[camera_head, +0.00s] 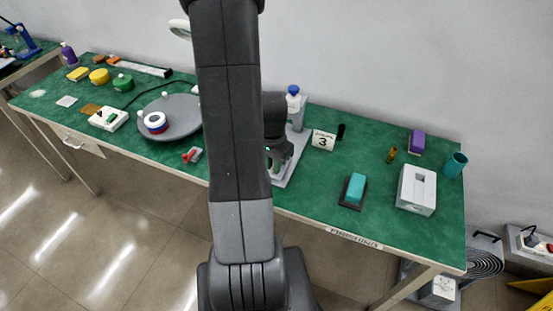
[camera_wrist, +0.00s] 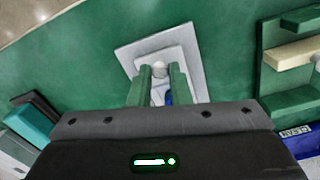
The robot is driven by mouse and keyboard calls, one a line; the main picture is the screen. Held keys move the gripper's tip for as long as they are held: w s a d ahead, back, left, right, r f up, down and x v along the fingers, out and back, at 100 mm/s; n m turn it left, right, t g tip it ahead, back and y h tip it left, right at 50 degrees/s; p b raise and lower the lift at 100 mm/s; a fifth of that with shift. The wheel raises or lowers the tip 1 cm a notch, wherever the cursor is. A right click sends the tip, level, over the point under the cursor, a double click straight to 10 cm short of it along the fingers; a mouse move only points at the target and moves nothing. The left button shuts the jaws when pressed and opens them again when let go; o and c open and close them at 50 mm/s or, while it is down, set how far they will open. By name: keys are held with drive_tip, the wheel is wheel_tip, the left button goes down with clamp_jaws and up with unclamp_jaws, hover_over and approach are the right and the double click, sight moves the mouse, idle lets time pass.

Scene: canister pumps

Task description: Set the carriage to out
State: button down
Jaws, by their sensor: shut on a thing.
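In the wrist view, a pale grey plate (camera_wrist: 128,54) bears a smaller raised block (camera_wrist: 183,55) with a whitish knob (camera_wrist: 159,68) on it. The two green fingers of my gripper (camera_wrist: 159,80) stand on either side of the knob and are shut on it. A small blue part shows between the fingers, close to my gripper's body. In the head view, a grey stand (camera_head: 291,168) with a blue-capped bottle (camera_head: 293,102) is partly hidden behind my arm. I cannot tell which part is the carriage or its position.
A card marked 3 (camera_head: 323,140) stands right of the grey stand. Further right are a teal block (camera_head: 356,187) on a black base, a white slotted box (camera_head: 417,188) and a teal cup (camera_head: 455,164). A grey round tray (camera_head: 180,107) lies left of my arm.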

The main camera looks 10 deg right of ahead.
drive_tip(key=shift+s+a, duration=0.3)
drive_tip(key=shift+s, duration=0.25)
drive_tip(key=c, duration=1.3)
unclamp_jaws()
drive_tip(key=shift+s+a, duration=0.1)
drive_tip(key=shift+c, duration=0.2)
drive_tip(key=shift+r, duration=0.2)
wheel_tip(320, 180, up, 13)
drive_tip(key=shift+r, duration=0.2)
drive_tip(key=shift+f, duration=0.15)
